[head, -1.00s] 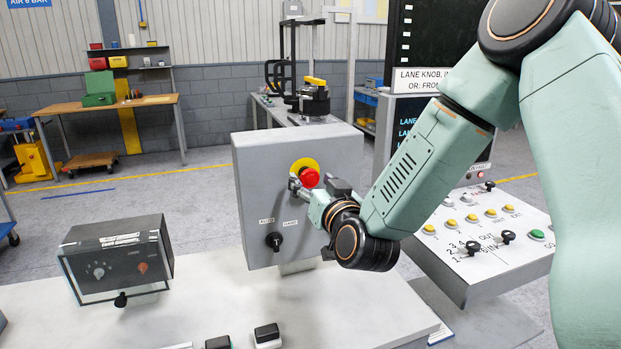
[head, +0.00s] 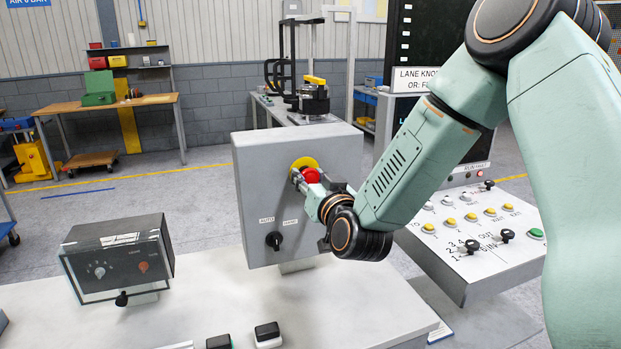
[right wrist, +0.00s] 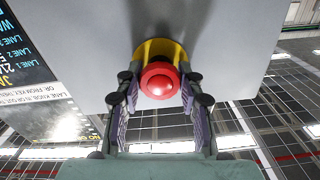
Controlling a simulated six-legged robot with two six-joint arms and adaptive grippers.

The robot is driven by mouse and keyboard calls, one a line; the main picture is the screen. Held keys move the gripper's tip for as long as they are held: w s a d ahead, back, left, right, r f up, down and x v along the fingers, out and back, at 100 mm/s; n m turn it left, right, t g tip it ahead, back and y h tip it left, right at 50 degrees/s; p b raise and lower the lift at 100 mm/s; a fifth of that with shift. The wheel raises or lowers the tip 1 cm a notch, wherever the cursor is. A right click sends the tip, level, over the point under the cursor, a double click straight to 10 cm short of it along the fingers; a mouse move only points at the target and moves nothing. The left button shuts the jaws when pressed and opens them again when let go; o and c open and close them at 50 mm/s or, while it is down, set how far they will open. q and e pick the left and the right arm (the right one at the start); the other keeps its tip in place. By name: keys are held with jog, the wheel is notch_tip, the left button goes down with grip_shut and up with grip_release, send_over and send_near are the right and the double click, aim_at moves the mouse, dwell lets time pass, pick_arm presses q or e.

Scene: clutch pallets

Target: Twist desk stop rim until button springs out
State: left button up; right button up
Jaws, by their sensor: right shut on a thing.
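The red stop button (head: 311,175) sits on a yellow round plate (head: 303,163) on the front of a grey upright box (head: 255,195). My right gripper (head: 312,186) is at the button, with a finger on each side of its red rim. In the right wrist view the red button (right wrist: 160,80) lies between the two fingertips of the right gripper (right wrist: 158,92), and the gripper is shut on it. The fingers hide part of the button in the head view. My left gripper is not in view.
A black selector knob (head: 274,240) is below the button on the same box. A clear-covered box (head: 120,258) stands on the white desk at left. A sloped panel with several buttons (head: 480,235) is at right. The desk between is mostly clear.

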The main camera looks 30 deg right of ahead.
jog(key=c, duration=0.3)
jog(key=shift+m, duration=0.4)
jog(key=m+b, duration=0.2)
jog(key=shift+m, duration=0.3)
jog(key=shift+m+b, duration=0.95)
jog(key=shift+m, duration=1.05)
jog(key=o, duration=1.2)
